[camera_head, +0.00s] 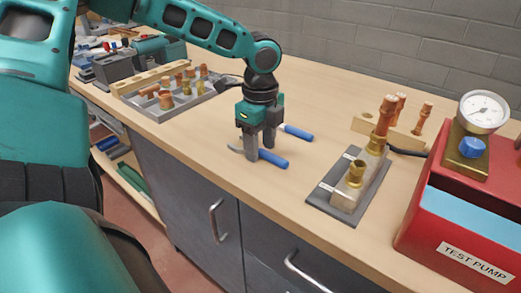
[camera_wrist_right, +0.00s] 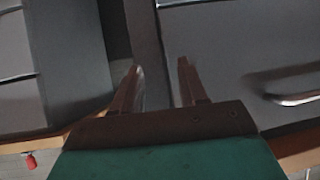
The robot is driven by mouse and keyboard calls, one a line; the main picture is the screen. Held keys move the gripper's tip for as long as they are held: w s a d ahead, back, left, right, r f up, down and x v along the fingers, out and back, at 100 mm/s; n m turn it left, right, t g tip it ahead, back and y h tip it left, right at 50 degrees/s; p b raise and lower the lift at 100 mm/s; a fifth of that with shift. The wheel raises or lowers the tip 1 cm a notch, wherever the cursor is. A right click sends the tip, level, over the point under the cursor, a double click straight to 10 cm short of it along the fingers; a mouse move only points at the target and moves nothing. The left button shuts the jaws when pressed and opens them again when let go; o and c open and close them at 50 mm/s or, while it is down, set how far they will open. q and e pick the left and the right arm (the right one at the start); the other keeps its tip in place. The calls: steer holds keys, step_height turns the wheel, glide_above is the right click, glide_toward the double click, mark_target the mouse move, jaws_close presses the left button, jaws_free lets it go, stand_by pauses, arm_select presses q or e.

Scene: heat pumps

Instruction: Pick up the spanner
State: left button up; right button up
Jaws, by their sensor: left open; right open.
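Two blue handles lie on the wooden bench in the head view, a near one (camera_head: 273,159) and a far one (camera_head: 298,133). A curved grey metal end (camera_head: 236,147) shows left of the near handle. I cannot tell whether they are one spanner or two separate tools, because the gripper hides the middle. My left gripper (camera_head: 261,154) points down over them with its fingers open, close to the bench top beside the near handle. My right gripper (camera_wrist_right: 160,72) is open and empty in the right wrist view, facing grey cabinet fronts.
A grey plate (camera_head: 327,200) with a brass and copper valve assembly stands right of the left gripper. A red test pump box (camera_head: 430,215) is at the far right. A grey tray (camera_head: 196,97) of brass and copper fittings and a grey vise (camera_head: 122,66) are left. Bench top between is clear.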

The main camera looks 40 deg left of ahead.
arm_select(q)
steer(key=shift+f, duration=0.15)
jaws_close()
stand_by(0.4)
